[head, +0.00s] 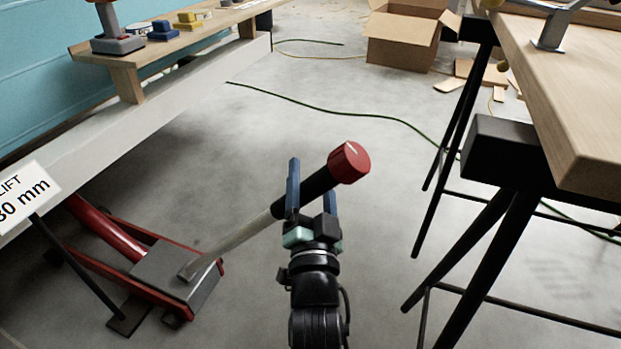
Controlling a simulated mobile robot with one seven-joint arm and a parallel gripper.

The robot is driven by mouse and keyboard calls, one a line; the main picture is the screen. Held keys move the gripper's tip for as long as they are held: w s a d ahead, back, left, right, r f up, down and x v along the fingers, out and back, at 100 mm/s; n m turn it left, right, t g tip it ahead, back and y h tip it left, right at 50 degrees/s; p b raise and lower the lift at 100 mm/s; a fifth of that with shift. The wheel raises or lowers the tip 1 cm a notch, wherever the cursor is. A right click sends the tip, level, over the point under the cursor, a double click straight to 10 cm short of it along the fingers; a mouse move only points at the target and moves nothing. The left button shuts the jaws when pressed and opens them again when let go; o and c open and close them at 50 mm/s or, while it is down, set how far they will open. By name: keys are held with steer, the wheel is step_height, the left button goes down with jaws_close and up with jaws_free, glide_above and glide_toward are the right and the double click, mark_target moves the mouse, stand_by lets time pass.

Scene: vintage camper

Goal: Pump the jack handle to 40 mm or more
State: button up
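The red floor jack (150,262) sits on the concrete at the lower left, under the camper's pale sill. Its handle (240,232) rises to the right as a metal bar, with a black grip (312,190) and a red end knob (349,162). My gripper (312,195) is at the black grip, which passes between the two fingers. One finger covers part of the grip, and the grip hides part of the other. I cannot tell whether the fingers press on it. A white sign (25,195) at the left edge reads "LIFT" and "30 mm", its left side cut off.
A wooden workbench (570,110) on black trestle legs (490,240) stands close on the right. A wooden shelf (150,60) with several small items runs along the teal camper. A cardboard box (405,38) and a green cable (340,108) lie beyond. The middle floor is mostly clear.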

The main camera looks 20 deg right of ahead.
steer(key=shift+a, duration=0.15)
steer(key=shift+s+a+f+b, duration=0.25)
steer(key=shift+s+b, duration=0.3)
steer(key=b+v, duration=0.5)
steer(key=v, duration=0.6)
steer(key=shift+s+d, duration=0.2)
steer(key=shift+s, duration=0.2)
steer(key=shift+r, duration=0.15)
